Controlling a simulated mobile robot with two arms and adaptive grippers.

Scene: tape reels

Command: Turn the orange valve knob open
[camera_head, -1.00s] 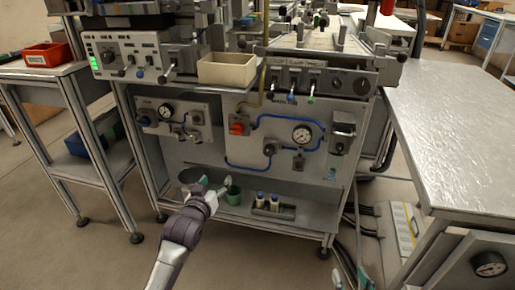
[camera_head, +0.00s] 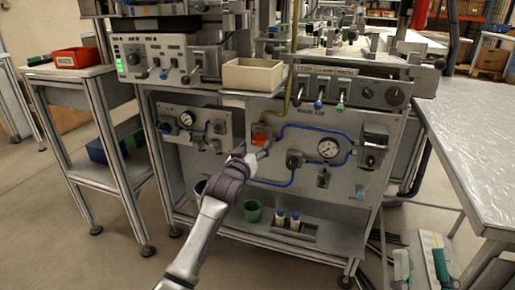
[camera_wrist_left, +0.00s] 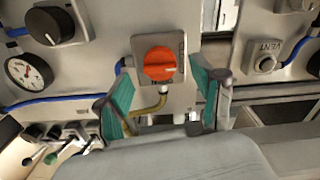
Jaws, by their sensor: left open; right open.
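The orange valve knob (camera_head: 260,133) sits on the upright grey panel, in the plate under the beige bin. My left gripper (camera_head: 252,152) is in front of it and covers part of it in the head view. In the left wrist view the knob (camera_wrist_left: 160,64) shows whole on its square plate, ahead of and between the spread teal-padded fingers (camera_wrist_left: 165,98). The gripper is open and empty; no contact with the knob shows. My right gripper (camera_head: 421,264) is open and empty at the bottom right, away from the panel.
Blue tubing and a round gauge (camera_head: 328,149) are right of the knob. A black knob (camera_wrist_left: 48,25) is near it in the wrist view. The beige bin (camera_head: 252,75) stands above. A green cup (camera_head: 252,211) and small bottles (camera_head: 287,220) are on the lower shelf.

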